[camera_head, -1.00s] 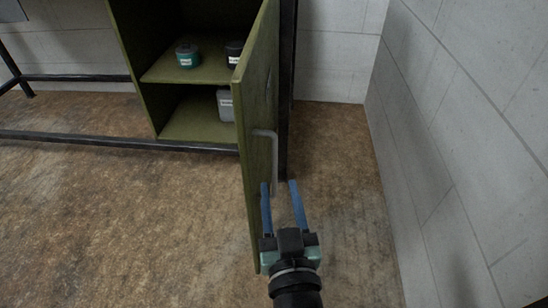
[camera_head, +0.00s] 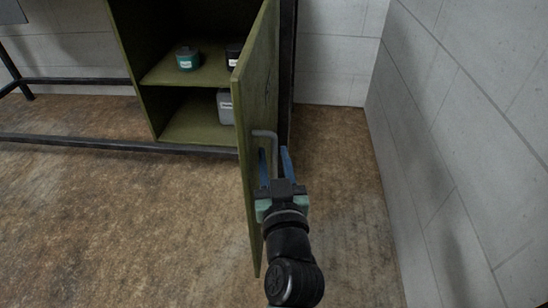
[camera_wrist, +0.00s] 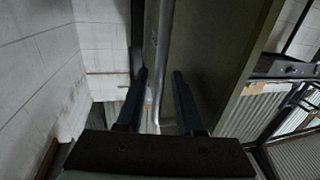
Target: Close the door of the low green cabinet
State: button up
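The green cabinet (camera_head: 188,130) has its door (camera_head: 257,85) standing wide open towards me, and two shelf spaces show inside. The door's grey bar handle (camera_head: 267,134) is on its right face. My gripper (camera_head: 274,152) is at the handle, with its blue fingers apart on either side of the bar. In the wrist view the handle (camera_wrist: 161,55) runs between the fingertips (camera_wrist: 159,72), and gaps show on both sides. The door (camera_wrist: 212,50) fills the middle right there. The lower part of the handle is hidden by my gripper in the head view.
A green-labelled jar (camera_head: 187,58), a dark jar (camera_head: 233,55) and a grey container (camera_head: 225,106) stand inside the cabinet. A dark post (camera_head: 287,70) rises beside the door. A white block wall (camera_head: 460,130) bounds the right. The brown floor (camera_head: 110,220) at left is clear.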

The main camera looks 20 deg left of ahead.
grip_shut()
dwell(1.2)
